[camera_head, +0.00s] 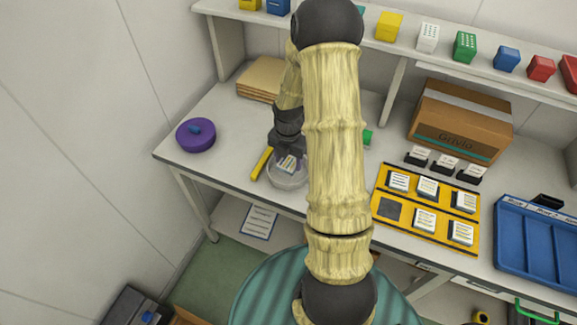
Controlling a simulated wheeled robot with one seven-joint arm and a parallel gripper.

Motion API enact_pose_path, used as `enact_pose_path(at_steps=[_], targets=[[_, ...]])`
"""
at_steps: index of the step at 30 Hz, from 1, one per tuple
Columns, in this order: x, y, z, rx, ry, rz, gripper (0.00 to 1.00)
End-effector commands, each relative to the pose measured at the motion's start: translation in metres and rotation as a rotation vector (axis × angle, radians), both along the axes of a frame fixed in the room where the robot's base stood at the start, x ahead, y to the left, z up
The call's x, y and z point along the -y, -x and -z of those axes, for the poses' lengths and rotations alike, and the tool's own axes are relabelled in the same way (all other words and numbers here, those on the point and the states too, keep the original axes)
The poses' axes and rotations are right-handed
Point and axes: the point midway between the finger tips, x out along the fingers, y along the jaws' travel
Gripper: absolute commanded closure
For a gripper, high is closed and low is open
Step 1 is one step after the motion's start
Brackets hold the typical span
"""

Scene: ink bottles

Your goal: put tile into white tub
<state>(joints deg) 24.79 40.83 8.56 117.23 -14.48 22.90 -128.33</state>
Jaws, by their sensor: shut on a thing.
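My gripper (287,155) points down over the table, left of the picture's middle. It is shut on a small pale tile (286,164) with dark and coloured marks. The round white tub (289,184) is right below and around the tile in the picture. I cannot tell whether the tile is inside the tub or just above it. My arm hides the area right of the tub.
A yellow stick (261,163) lies left of the tub, and a purple round container (196,135) stands farther left. Right of my arm are a yellow tray (438,239) with several tiles and one dark empty slot, a cardboard box (460,122) and a blue tray (540,245).

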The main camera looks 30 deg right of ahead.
Motion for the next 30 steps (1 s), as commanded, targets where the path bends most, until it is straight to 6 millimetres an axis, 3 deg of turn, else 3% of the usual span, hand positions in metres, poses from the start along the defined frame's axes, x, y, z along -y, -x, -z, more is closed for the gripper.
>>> enact_pose_path(at_steps=[12, 23, 24, 27, 30], targets=[[0.000, 0.000, 0.037, -0.001, 0.000, 0.000, 0.75], [0.002, 0.001, 0.041, -0.001, 0.001, 0.005, 0.75], [0.002, 0.001, 0.041, -0.001, 0.001, 0.006, 0.42], [0.003, 0.001, 0.040, -0.001, 0.001, 0.007, 0.24], [0.002, 0.001, 0.040, -0.001, 0.001, 0.005, 0.24]])
